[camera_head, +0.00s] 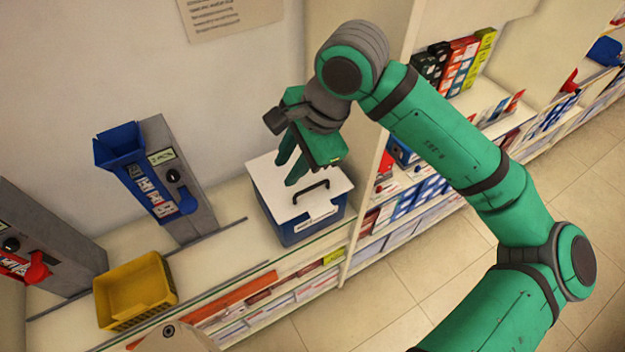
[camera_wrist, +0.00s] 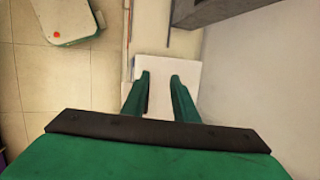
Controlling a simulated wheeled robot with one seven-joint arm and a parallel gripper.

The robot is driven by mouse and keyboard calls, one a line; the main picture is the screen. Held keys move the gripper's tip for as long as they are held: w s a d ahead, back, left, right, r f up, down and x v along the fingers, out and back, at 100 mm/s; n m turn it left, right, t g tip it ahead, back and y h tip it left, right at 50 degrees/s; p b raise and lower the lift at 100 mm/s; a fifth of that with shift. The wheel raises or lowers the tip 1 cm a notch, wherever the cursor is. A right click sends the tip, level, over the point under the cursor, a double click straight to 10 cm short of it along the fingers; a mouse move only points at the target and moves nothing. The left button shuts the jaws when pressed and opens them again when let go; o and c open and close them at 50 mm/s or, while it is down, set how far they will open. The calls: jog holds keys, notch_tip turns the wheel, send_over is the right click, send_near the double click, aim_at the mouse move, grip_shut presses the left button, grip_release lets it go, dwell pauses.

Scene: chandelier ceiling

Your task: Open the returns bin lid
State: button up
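The returns bin (camera_head: 290,233) is a blue box on the counter in the head view. Its white lid (camera_head: 267,180) lies flat and shut on top, with a black arched handle (camera_head: 311,192) near the front edge and a small label. My green gripper (camera_head: 289,167) is over the back part of the lid, fingers pointing down, behind and left of the handle. The fingers are apart with nothing between them. In the wrist view my gripper (camera_wrist: 160,78) shows its two spread fingers with the white lid (camera_wrist: 159,100) below. The handle cannot be made out there.
A grey machine with a blue tray (camera_head: 145,180) stands left of the bin. A yellow basket (camera_head: 133,292) sits farther left on the counter (camera_head: 228,262). A shelf divider (camera_head: 377,150) and stocked shelves are close on the right. The wall is behind.

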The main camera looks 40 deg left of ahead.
jog(key=t+h, duration=0.2)
send_near(311, 187)
jog(key=f, duration=0.3)
jog(key=a+f, duration=0.1)
jog(key=f, duration=0.3)
jog(key=shift+w+a, duration=0.2)
jog(key=shift+c, duration=0.5)
grip_shut()
dwell(0.9)
